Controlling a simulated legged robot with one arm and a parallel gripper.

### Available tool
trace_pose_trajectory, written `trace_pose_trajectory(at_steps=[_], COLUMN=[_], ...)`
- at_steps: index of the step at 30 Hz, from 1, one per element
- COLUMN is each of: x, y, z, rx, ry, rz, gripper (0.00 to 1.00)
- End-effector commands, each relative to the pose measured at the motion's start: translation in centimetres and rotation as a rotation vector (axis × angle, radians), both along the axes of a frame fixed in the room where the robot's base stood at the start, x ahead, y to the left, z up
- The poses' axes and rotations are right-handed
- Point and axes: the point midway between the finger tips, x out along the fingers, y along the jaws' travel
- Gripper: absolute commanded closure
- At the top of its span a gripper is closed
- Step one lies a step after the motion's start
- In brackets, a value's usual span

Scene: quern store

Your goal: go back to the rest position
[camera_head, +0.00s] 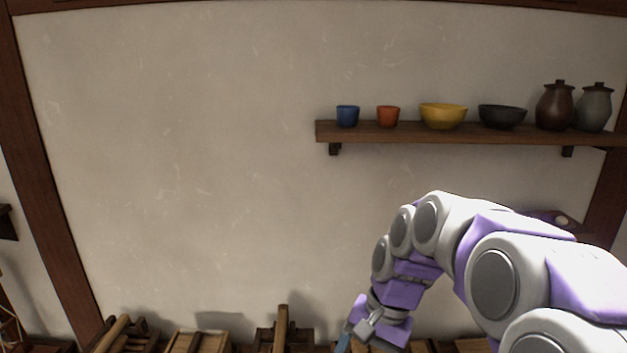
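My gripper (345,340) is at the bottom of the view, at the end of my white and purple arm, which reaches in from the right and bends downward. Only part of the gripper shows, and the lower frame edge cuts it off. I cannot tell whether it is open or shut, or whether it holds anything.
A wall shelf (450,133) at the upper right bears a blue cup (347,116), an orange cup (388,116), a yellow bowl (443,116), a dark bowl (502,116), a brown jar (555,107) and a grey jar (593,108). Wooden items, including a crate (197,342), line the bottom edge.

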Motion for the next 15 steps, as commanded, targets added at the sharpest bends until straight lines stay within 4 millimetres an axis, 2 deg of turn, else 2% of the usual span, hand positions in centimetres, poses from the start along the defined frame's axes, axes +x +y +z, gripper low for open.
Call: trace_pose_trajectory(at_steps=[1,7,15], x=[-1.9,-8.8,-18.0], y=[-0.1,-1.2,-3.7], z=[0.1,-1.0,-3.8], rx=[-0.014,-0.078,-0.159], ry=[-0.012,-0.039,-0.052], rz=[0.037,0.187,0.358], gripper=[0.23,0.23,0.23])
